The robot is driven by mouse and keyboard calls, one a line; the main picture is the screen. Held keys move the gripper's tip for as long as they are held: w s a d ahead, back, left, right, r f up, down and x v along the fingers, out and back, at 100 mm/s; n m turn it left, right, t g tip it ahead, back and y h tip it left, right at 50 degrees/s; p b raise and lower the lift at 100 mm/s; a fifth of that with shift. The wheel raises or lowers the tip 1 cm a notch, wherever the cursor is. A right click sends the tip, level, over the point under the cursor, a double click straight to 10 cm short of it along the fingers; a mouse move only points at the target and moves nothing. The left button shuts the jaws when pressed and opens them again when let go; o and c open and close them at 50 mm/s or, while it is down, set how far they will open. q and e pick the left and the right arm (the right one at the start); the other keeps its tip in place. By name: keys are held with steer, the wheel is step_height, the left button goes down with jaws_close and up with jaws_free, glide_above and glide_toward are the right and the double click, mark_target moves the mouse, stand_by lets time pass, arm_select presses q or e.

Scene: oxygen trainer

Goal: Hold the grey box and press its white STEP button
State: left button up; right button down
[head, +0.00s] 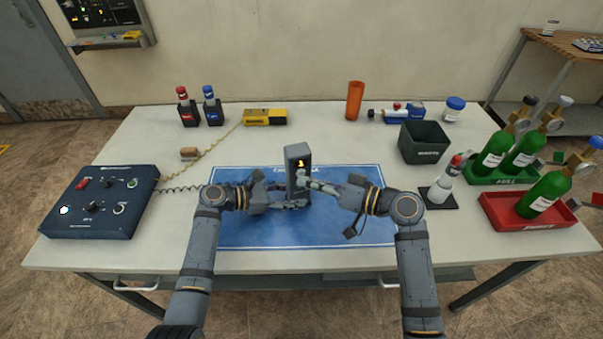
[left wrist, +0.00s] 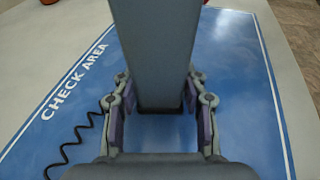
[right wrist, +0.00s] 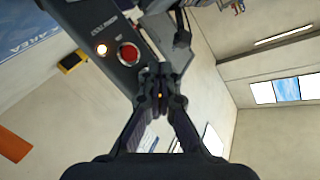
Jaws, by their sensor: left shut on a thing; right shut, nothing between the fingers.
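The grey box (head: 297,153) stands upright above the blue mat, a lit amber lamp on its face. My left gripper (head: 288,196) is shut on its lower part; the left wrist view shows the fingers on both sides of the box (left wrist: 158,50). My right gripper (head: 308,184) is shut and empty, its tips at the box's face. Contact is unclear.
A blue mat (head: 240,232) lies under both grippers. A coiled cord runs left toward a dark blue console (head: 100,203). A dark bin (head: 424,143), a small bottle (head: 442,187) and green cylinders in trays (head: 497,150) stand right. A yellow device (head: 265,117) lies behind.

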steer(key=shift+w+a, duration=0.15)
steer(key=shift+w, duration=0.25)
stand_by(0.5)
steer(key=shift+s, duration=0.1)
steer(key=shift+s+d, duration=0.25)
steer(key=shift+s, duration=0.45)
steer(key=s, duration=0.2)
steer(key=s+d, duration=0.1)
steer(key=s, duration=0.2)
steer(key=shift+d, duration=0.2)
steer(key=shift+w, duration=0.1)
stand_by(0.6)
arm_select(q)
steer(key=o, duration=1)
steer(key=shift+c, duration=0.2)
